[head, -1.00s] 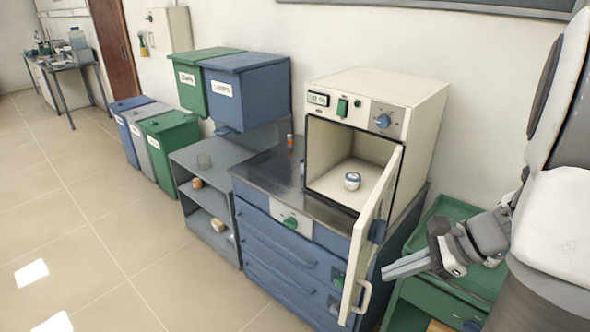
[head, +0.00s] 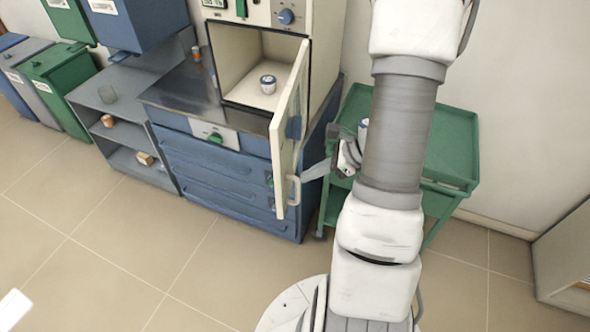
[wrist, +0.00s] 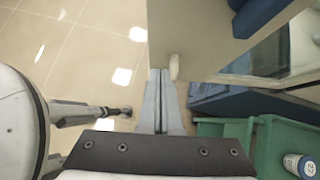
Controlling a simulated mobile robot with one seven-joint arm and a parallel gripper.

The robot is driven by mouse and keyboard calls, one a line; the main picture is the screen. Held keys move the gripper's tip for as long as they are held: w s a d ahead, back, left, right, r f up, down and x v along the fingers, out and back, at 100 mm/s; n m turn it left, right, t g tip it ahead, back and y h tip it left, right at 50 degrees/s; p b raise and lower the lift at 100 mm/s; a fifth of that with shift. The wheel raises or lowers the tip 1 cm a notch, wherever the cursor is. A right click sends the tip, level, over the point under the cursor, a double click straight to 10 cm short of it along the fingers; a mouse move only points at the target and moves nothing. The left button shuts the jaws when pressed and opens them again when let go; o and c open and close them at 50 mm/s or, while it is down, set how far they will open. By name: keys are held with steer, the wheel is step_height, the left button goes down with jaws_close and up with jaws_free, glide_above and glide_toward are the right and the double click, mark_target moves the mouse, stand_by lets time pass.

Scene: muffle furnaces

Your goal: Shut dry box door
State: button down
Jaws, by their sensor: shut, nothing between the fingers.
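The dry box (head: 240,35) is a cream cabinet on the blue counter. Its door (head: 289,130) stands wide open, swung out toward the front, with a pale handle (head: 294,188) low on its outer face. A small white jar with a blue band (head: 268,84) sits inside. My gripper (head: 308,173) is to the right of the door, beside the handle, with its fingers together and empty. In the wrist view the shut fingers (wrist: 160,85) point at the door (wrist: 205,40), with the handle (wrist: 174,66) just right of the tips. I cannot tell whether they touch.
A green trolley (head: 455,150) stands right of the counter, behind my arm. A grey shelf unit (head: 112,85) and coloured bins (head: 60,75) stand to the left. The blue drawers (head: 215,170) are below the door. The tiled floor in front is clear.

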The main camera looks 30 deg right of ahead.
mark_target(283, 176)
steer(key=shift+w+a+r+p, duration=0.1)
steer(key=shift+w+a+p, duration=0.2)
steer(key=shift+w+a, duration=1.05)
steer(key=shift+a, duration=0.15)
